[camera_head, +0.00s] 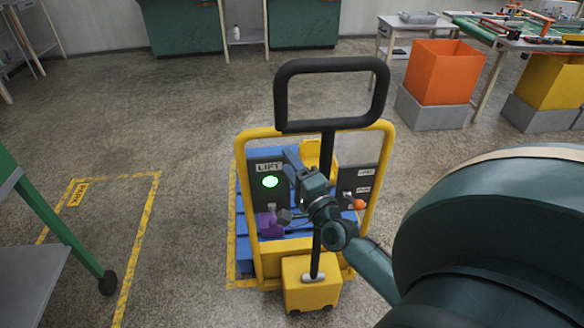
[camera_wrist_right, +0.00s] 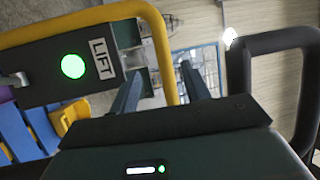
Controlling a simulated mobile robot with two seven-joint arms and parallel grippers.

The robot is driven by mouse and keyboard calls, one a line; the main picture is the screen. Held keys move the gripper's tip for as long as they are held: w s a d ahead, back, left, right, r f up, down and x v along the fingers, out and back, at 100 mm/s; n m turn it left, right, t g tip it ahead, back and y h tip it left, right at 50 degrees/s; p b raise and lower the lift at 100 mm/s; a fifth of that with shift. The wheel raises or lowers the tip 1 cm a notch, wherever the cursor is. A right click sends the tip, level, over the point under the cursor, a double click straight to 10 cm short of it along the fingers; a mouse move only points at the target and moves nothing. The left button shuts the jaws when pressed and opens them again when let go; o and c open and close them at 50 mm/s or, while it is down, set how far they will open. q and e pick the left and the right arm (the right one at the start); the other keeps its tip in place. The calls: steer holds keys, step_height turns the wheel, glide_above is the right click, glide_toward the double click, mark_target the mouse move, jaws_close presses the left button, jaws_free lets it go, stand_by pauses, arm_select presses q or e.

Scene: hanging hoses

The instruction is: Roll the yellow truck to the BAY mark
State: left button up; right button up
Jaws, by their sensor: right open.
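The yellow truck (camera_head: 382,190) stands in the middle of the head view, with a black loop handle (camera_head: 281,97) and a blue pallet (camera_head: 243,215) low behind its frame. Its LIFT panel carries a lit green button (camera_head: 270,182). My right gripper (camera_head: 293,160) is open at the truck's frame. In the right wrist view its fingers (camera_wrist_right: 160,85) are apart, with the yellow frame bar (camera_wrist_right: 158,38) in line with the gap; I cannot tell whether they surround it. The black handle (camera_wrist_right: 270,42) is to their right. My left gripper is out of view. No BAY lettering is legible.
A yellow-taped floor area (camera_head: 140,235) with a small label (camera_head: 78,193) lies at the left, beside a green-legged table (camera_head: 60,230). Orange (camera_head: 444,72) and yellow (camera_head: 552,82) bins stand at the right. The floor behind the truck is clear.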

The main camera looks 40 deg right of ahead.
mark_target(266, 134)
steer(key=shift+s, duration=0.25)
steer(key=x, duration=1.2)
steer(key=shift+w+a+r, duration=0.1)
steer(key=shift+a+r, duration=0.05)
steer(key=shift+a, duration=0.15)
jaws_close()
stand_by(0.4)
